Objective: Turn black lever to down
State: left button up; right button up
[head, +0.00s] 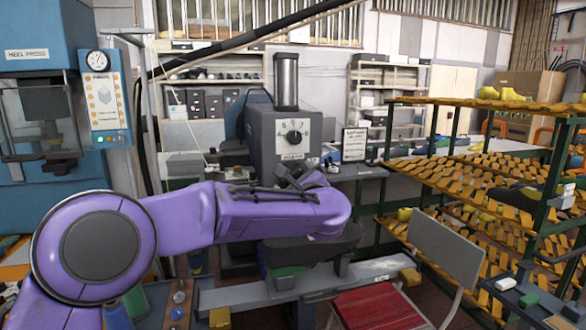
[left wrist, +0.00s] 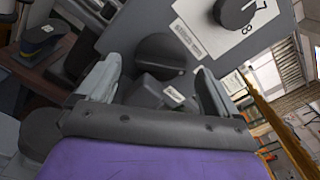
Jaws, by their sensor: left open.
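The grey machine (head: 268,128) stands in the middle of the head view, with a black dial knob (head: 294,137) on its front panel. My left gripper (head: 292,178) is just below that panel, in front of the machine. In the left wrist view, my left gripper (left wrist: 156,74) has its two fingers apart. Between and just beyond them are a dark rounded part (left wrist: 158,52), probably the black lever, and a dark block with a small white label (left wrist: 162,92). I cannot tell whether the fingers touch either. In the head view my arm and gripper hide most of this area. My right gripper is not in view.
A green rack (head: 440,145) with yellow slatted shelves stands at the right. A red-seated chair (head: 378,305) is at the front. The blue heel press (head: 38,100) stands at the left. A low bench (head: 240,299) lies below my arm.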

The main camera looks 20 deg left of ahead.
pick_arm(q)
jog(key=shift+x, duration=0.9)
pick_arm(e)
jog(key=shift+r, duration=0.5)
pick_arm(q)
jog(key=c, duration=1)
jog(key=shift+c, duration=0.2)
